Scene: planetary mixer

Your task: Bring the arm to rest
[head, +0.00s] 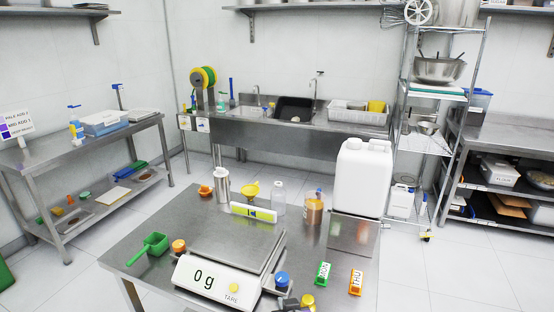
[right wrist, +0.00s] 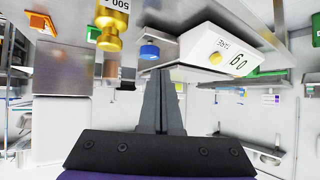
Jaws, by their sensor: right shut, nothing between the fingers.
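My right gripper (right wrist: 165,75) is shut and empty, its two dark fingers together in the right wrist view. That view is upside down. In the head view only a dark piece of it (head: 288,303) shows at the bottom edge, by the scale's front right corner. The white scale (head: 207,280) stands on the steel table, reads 0 g, and its plate (head: 232,240) is bare. A blue-topped piece (head: 282,279) and a brass weight (head: 307,300) are close by; the brass weight (right wrist: 109,30) and blue piece (right wrist: 150,51) also show in the wrist view. My left gripper is out of view.
A sink bench (head: 250,125) is behind. The floor at left is clear.

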